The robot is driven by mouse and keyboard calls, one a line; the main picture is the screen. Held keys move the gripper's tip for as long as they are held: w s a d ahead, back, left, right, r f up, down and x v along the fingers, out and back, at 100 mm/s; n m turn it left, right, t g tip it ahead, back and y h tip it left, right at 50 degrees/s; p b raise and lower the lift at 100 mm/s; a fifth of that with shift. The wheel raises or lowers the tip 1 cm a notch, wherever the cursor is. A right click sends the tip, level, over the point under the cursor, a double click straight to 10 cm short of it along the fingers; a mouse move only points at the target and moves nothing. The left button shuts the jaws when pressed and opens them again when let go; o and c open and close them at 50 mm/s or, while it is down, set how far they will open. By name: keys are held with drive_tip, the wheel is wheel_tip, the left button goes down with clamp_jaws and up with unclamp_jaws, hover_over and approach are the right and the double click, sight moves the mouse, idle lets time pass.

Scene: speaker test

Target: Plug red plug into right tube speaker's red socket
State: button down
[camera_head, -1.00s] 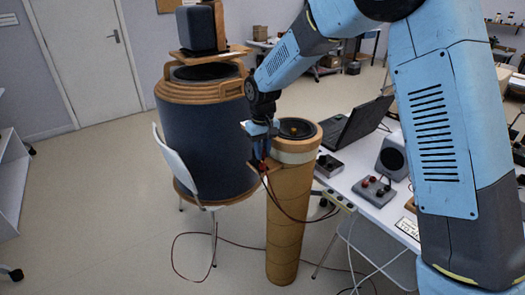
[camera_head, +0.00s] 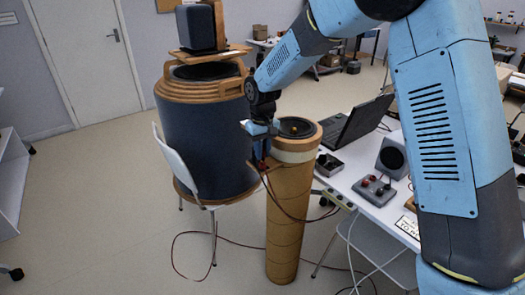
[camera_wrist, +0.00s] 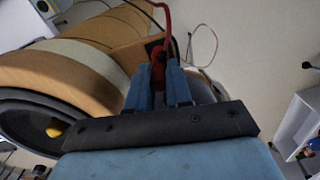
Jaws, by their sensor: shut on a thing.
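My gripper (camera_head: 262,150) is at the left side of the tube speaker (camera_head: 290,205), just below its rim. In the wrist view my gripper's blue fingers (camera_wrist: 165,85) are shut on a red plug (camera_wrist: 158,58), with a red cable running from it. The tube speaker (camera_wrist: 105,45) fills the left of that view. A dark terminal plate shows right behind the plug. The red socket is hidden by the plug and fingers, so I cannot tell whether the plug is inside it.
A white chair (camera_head: 180,170) and a large blue barrel speaker (camera_head: 205,130) stand to the left. A table (camera_head: 385,210) at the right holds a laptop (camera_head: 355,122) and a grey box with knobs (camera_head: 374,190). Cable loops lie on the floor.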

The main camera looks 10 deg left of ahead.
drive_tip(key=shift+f, duration=0.85)
idle(0.4)
drive_tip(key=c, duration=1)
unclamp_jaws()
drive_tip(key=shift+o, duration=0.2)
drive_tip(key=shift+r, duration=3.75)
